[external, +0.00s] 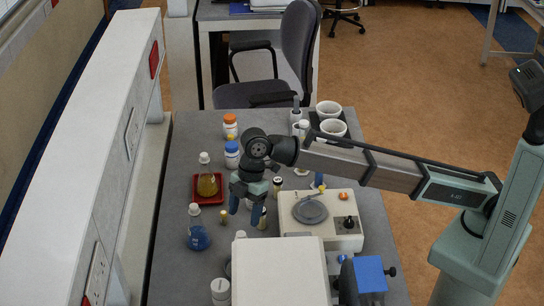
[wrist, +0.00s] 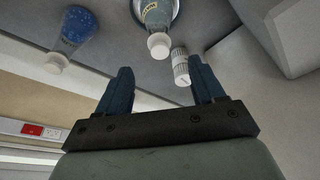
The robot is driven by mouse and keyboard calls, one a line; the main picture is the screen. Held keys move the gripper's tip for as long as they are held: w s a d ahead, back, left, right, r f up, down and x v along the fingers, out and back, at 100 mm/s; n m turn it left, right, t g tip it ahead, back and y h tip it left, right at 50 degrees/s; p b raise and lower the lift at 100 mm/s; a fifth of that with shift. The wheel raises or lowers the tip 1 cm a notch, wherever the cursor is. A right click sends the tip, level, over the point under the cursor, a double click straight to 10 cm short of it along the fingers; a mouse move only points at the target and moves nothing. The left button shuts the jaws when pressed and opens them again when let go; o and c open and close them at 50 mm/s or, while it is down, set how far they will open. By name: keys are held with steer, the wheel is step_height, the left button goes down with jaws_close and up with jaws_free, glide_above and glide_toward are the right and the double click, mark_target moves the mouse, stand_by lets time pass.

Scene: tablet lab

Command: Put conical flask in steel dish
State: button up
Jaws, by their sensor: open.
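A conical flask with blue liquid (external: 199,239) stands upright on the grey bench, left of and nearer the camera than my gripper; it also shows at upper left in the wrist view (wrist: 72,30). My gripper (external: 245,208) is open and empty, fingers downward, right of both flasks. In the wrist view, a round metal dish (wrist: 177,10), apparently the steel dish, holds a white-capped bottle (wrist: 154,16). In the external view the white machine mostly hides that dish.
A white ribbed-cap bottle (wrist: 181,66) stands beside the dish. A white machine (external: 280,272) fills the near bench, and a hotplate-like device (external: 320,228) stands right of my gripper. Small yellow-topped vials (external: 224,216) and bottles (external: 232,154) stand around. A raised ledge borders the left.

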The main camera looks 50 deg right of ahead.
steer(key=shift+v, duration=1.25)
steer(key=shift+w, duration=0.1)
